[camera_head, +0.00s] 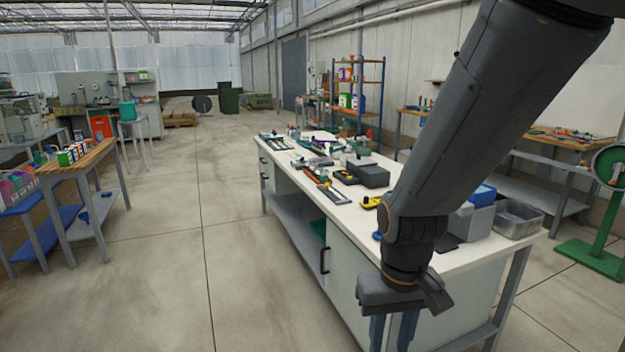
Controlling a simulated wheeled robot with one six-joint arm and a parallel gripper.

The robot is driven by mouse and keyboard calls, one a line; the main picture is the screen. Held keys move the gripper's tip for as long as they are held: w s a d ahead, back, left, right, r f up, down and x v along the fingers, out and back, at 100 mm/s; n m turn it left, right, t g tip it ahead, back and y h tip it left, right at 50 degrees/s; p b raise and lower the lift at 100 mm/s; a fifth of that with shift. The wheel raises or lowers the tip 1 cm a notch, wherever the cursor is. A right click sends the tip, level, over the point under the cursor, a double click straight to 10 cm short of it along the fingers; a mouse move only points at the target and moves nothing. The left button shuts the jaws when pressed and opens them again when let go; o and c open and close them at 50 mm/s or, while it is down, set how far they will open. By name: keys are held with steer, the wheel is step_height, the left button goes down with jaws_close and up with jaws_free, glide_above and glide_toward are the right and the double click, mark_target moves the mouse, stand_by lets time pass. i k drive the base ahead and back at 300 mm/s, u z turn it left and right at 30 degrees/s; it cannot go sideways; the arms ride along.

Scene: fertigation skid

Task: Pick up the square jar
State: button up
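I cannot pick out a square jar for certain; the items on the white-topped workbench (335,212) are small, and my arm hides part of its top. My gripper (392,335) hangs in front of the bench's near side, below the level of its top, at the bottom of the view. Its two bluish fingers are apart with a gap between them, and nothing shows in the gap. The lower edge of the picture cuts off the fingertips.
A dark grey box (369,174), a yellow item (371,202) and tools lie on the bench. A clear grey bin (517,220) stands at its right end. A wooden table (75,165) with small boxes is at left. The floor between is clear.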

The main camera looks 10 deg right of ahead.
mark_target(323, 173)
steer(key=u, duration=0.75)
steer(key=i, duration=1.4)
steer(key=u, duration=0.35)
steer(key=i, duration=1.25)
steer(key=z, duration=1.3)
steer(key=i, duration=0.8)
steer(key=z, duration=0.65)
